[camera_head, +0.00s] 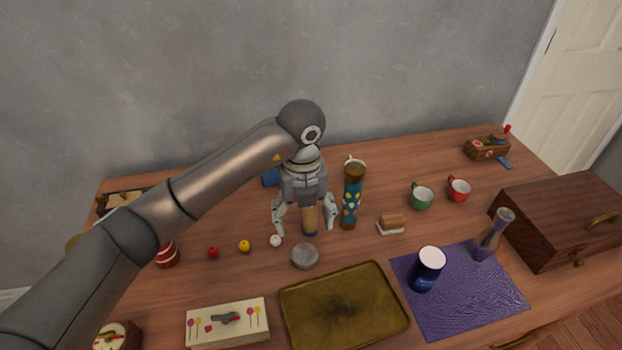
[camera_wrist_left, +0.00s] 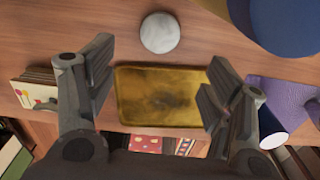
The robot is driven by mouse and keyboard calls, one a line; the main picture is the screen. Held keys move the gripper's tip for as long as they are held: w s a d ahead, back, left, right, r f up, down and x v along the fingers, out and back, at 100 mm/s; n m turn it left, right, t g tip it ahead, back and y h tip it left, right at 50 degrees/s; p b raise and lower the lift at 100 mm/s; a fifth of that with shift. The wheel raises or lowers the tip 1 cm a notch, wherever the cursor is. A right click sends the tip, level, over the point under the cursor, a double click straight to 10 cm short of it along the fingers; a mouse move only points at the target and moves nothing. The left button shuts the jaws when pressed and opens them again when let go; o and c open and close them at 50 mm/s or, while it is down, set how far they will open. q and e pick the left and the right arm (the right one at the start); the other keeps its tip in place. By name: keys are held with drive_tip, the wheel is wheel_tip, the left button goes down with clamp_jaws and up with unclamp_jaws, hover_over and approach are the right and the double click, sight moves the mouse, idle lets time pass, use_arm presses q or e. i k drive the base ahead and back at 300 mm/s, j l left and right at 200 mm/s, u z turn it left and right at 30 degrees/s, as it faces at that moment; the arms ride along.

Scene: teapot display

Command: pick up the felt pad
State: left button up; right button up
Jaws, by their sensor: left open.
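A round grey disc, which looks like the felt pad (camera_head: 305,257), lies flat on the wooden table just behind the brass tray. It also shows as a pale disc at the top of the left wrist view (camera_wrist_left: 160,32). My left gripper (camera_head: 305,230) points down above the table, slightly behind the disc in the head view. Its two fingers are spread wide with nothing held between them, as the left wrist view also shows (camera_wrist_left: 157,82). My right gripper is in neither view.
Small balls, including a white one (camera_head: 275,241), lie left. The brass tray (camera_head: 345,335) is in front. A purple cloth (camera_head: 450,318) lies right.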

sight(393, 223)
drive_tip(key=k, duration=1.5)
